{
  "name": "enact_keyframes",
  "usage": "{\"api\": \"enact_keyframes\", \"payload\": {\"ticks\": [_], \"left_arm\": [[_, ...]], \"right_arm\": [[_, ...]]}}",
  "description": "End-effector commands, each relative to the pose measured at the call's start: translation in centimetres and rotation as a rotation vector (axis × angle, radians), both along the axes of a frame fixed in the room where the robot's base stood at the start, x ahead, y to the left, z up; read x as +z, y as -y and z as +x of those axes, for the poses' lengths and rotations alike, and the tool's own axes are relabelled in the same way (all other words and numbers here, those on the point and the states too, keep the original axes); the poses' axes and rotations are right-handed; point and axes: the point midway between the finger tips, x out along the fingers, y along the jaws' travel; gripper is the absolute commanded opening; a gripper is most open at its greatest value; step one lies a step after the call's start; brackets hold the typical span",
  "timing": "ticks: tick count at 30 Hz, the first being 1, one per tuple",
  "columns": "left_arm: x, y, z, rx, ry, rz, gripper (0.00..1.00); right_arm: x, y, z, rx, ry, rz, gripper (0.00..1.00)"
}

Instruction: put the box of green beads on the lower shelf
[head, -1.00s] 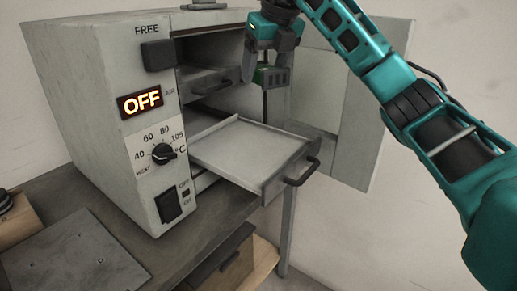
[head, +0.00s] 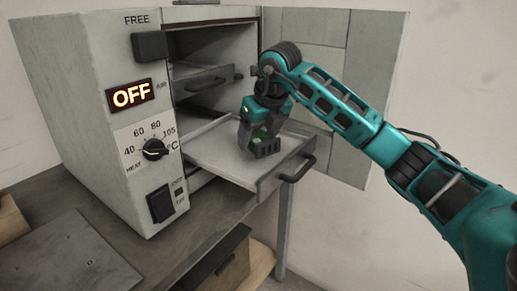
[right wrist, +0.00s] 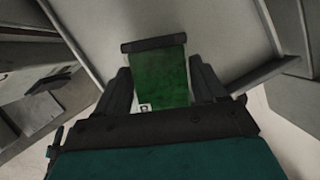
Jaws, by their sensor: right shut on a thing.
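The box of green beads (right wrist: 160,78) is between the fingers of my right gripper (right wrist: 163,88) in the right wrist view. In the head view the right gripper (head: 259,146) is shut on the box (head: 260,133), which is mostly hidden by the fingers. They are over the pulled-out lower shelf (head: 215,155), low and close to its surface; I cannot tell whether the box touches it. The shelf, a pale tray with a dark handle, sticks out of the grey oven (head: 95,110). My left gripper is not in view.
The upper shelf (head: 212,78) is pushed in above the lower one. The oven door (head: 335,90) stands open on the right. The display (head: 132,95) reads OFF. A flat plate (head: 70,258) lies on the bench at front left.

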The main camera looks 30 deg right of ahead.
Motion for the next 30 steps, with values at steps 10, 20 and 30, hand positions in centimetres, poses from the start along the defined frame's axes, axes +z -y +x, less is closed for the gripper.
{"api": "enact_keyframes", "payload": {"ticks": [10,20,30], "left_arm": [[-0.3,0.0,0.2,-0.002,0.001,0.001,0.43],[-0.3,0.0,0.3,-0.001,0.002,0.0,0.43],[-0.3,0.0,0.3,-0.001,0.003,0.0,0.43]], "right_arm": [[-3.2,0.0,0.0,0.0,0.001,0.0,0.35],[-3.5,0.0,0.0,0.0,-0.002,0.0,0.8],[-3.5,0.0,0.0,0.0,-0.002,0.0,0.96]]}}
